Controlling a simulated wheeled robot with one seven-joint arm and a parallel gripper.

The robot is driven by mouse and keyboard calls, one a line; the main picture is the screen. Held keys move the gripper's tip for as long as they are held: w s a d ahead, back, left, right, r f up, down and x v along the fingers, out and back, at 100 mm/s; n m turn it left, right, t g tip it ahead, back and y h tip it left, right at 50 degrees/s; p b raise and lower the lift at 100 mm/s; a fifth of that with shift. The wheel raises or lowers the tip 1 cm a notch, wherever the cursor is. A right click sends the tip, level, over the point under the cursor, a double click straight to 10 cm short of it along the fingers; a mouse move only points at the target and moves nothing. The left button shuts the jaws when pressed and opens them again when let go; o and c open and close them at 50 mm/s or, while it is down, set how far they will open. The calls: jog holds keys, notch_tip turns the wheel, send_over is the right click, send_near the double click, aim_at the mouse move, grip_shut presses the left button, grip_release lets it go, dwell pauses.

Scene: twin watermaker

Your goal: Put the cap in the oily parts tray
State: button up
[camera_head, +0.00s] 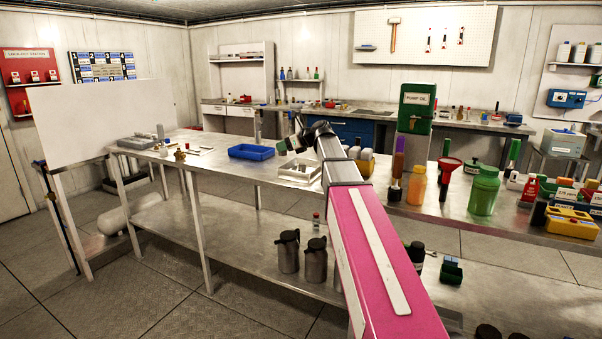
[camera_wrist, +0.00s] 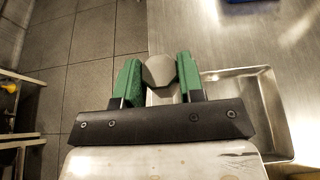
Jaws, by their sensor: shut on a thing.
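My gripper (camera_wrist: 158,78) has green fingers and is shut on a smooth grey-beige piece, the cap (camera_wrist: 158,70), in the wrist view. In the head view my gripper (camera_head: 284,146) is over the front part of the long steel table, and the cap cannot be made out there. A shallow metal tray (camera_wrist: 277,112) lies to the right of my gripper in the wrist view; it looks like the pale tray (camera_head: 300,178) just below my gripper in the head view. A blue tray (camera_head: 250,153) stands left of it. I can read no label on either tray.
The steel table (camera_head: 222,165) has its edge close to my gripper, with floor beyond. Brass fittings (camera_head: 181,153) stand at the left. Dark jugs (camera_head: 288,252) stand on the lower shelf.

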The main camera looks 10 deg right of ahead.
jog(key=shift+w+a+r, duration=0.1)
jog(key=shift+w+r, duration=0.25)
jog(key=shift+w, duration=0.15)
jog(key=shift+w+d+f, duration=0.1)
jog(key=shift+w+d, duration=0.05)
jog(key=shift+d, duration=0.1)
send_over(305, 167)
jog(key=d, duration=0.2)
jog(key=f, duration=0.4)
jog(key=s+f, duration=0.1)
jog(key=f, duration=0.1)
jog(key=shift+f, duration=0.6)
jog(key=shift+c, duration=0.7)
notch_tip(305, 167, down, 3)
jog(key=shift+f, duration=0.2)
grip_shut()
jog(key=shift+f, duration=0.1)
